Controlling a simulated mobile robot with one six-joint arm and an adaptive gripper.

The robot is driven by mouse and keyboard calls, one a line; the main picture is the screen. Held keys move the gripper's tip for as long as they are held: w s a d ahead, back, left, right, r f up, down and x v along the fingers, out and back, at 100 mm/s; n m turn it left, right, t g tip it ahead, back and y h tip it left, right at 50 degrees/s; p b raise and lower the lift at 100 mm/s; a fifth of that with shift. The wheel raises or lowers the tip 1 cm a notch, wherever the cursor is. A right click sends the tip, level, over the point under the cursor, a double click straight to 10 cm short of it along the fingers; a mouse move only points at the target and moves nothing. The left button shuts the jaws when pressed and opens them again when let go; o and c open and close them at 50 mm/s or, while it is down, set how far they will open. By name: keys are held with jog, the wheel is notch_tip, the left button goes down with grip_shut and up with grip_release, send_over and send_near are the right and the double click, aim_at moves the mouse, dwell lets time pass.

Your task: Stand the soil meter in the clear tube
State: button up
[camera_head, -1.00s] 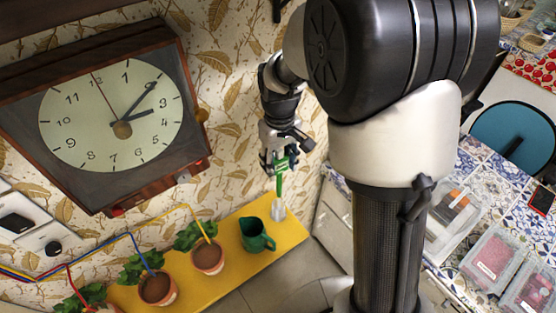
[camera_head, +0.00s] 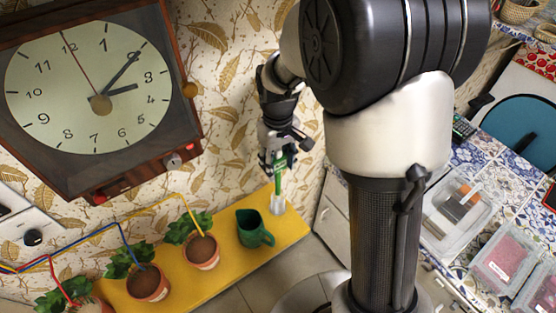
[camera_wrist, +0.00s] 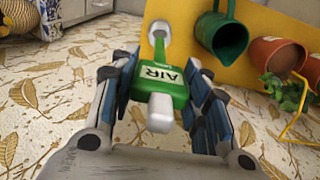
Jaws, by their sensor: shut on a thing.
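The clear tube (camera_head: 277,206) stands at the right end of the yellow shelf (camera_head: 222,270). It also shows in the wrist view (camera_wrist: 158,28). The stem's lower end is at the tube's mouth; I cannot tell how deep it is.
A dark green jug (camera_head: 253,229) stands close left of the tube. Several potted plants (camera_head: 201,250) with coloured tubing stand further left on the shelf. A large clock (camera_head: 95,95) hangs on the patterned wall. A tiled counter (camera_head: 490,205) with clear boxes is at right.

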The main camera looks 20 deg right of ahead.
notch_tip(320, 180, down, 6)
jog(key=b, duration=0.3)
jog(key=shift+r, duration=0.15)
jog(key=o, duration=1.2)
notch_tip(320, 180, up, 12)
jog(key=shift+f, duration=0.15)
jog(key=shift+r, duration=0.2)
dwell(0.6)
